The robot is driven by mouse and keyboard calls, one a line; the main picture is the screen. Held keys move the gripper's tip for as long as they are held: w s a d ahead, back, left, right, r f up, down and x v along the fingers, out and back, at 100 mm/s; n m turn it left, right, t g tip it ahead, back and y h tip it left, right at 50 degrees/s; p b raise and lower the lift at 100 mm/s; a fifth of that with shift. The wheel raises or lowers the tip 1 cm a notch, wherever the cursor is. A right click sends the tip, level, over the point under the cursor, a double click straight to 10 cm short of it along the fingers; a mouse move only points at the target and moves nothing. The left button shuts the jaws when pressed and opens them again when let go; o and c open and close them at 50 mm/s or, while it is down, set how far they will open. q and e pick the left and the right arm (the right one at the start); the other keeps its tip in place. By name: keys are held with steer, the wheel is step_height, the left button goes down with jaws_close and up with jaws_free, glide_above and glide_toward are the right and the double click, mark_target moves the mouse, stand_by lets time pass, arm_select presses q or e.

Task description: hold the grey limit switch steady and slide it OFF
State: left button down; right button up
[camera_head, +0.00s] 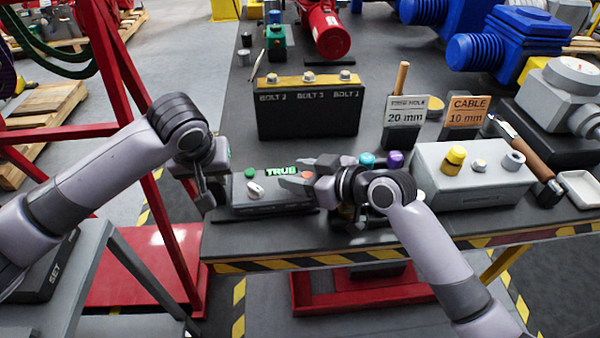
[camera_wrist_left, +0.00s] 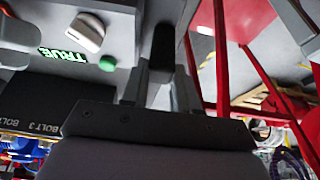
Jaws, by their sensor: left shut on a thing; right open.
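The grey limit switch (camera_head: 270,208) is a low box near the table's front edge. Its top has a lit green TRUE display (camera_head: 281,171), a green button (camera_head: 250,173), a white knob (camera_head: 256,190) and an orange-red button (camera_head: 307,175). My left gripper (camera_head: 208,196) is at the box's left end, shut on it. The switch (camera_wrist_left: 118,25), knob and green button also show in the left wrist view, beside the dark fingertip (camera_wrist_left: 162,50). My right gripper (camera_head: 302,183) is open over the box's right end, its fingers pointing left. The right arm partly hides that end.
A black bolt block (camera_head: 310,120) stands behind the switch. Cyan (camera_head: 367,159) and purple (camera_head: 395,159) knobs are close to my right wrist. A grey box (camera_head: 465,185) with a yellow button lies to the right. The striped table edge (camera_head: 330,260) is in front.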

arm_select(q)
steer(key=shift+s+f, duration=0.2)
steer(key=shift+f, duration=0.1)
arm_select(e)
jaws_close()
arm_select(q)
steer(key=shift+d, duration=0.15)
arm_select(e)
steer(key=shift+s+a, duration=0.15)
steer(key=shift+a, duration=1.6)
jaws_free()
steer(key=shift+a, duration=0.1)
steer(key=shift+s+d+r, duration=0.2)
steer(key=shift+s+d, duration=0.1)
steer(key=shift+d, duration=0.25)
steer(key=v, duration=1.1)
